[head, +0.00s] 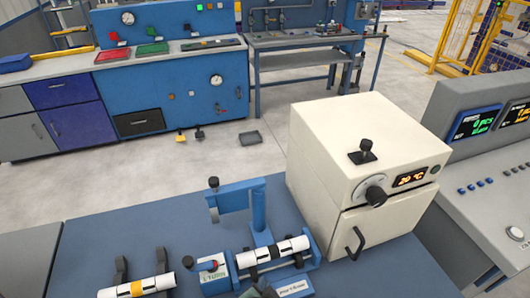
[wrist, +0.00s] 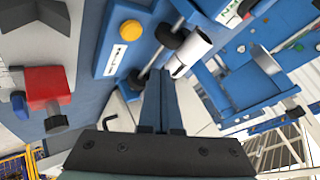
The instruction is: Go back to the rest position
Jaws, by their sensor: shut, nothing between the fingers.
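My gripper (wrist: 161,76) shows in the wrist view with its two dark fingers together and nothing between them. A white pipe with dark bands (wrist: 190,50) lies beyond the fingertips in that view; I cannot tell the exact gap. In the head view, a white pipe with black bands (head: 272,252) lies across a blue fixture (head: 216,286) at the bottom centre. Another white pipe with an orange band (head: 138,289) rests in dark supports at the lower left. My gripper cannot be made out clearly in the head view.
A white oven-like box (head: 330,135) with a dark handle stands right of the fixture. A grey console with displays (head: 480,150) is at the right edge. A blue upright clamp (head: 258,205) rises behind the pipe. Bare blue tabletop (head: 110,230) lies at the left.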

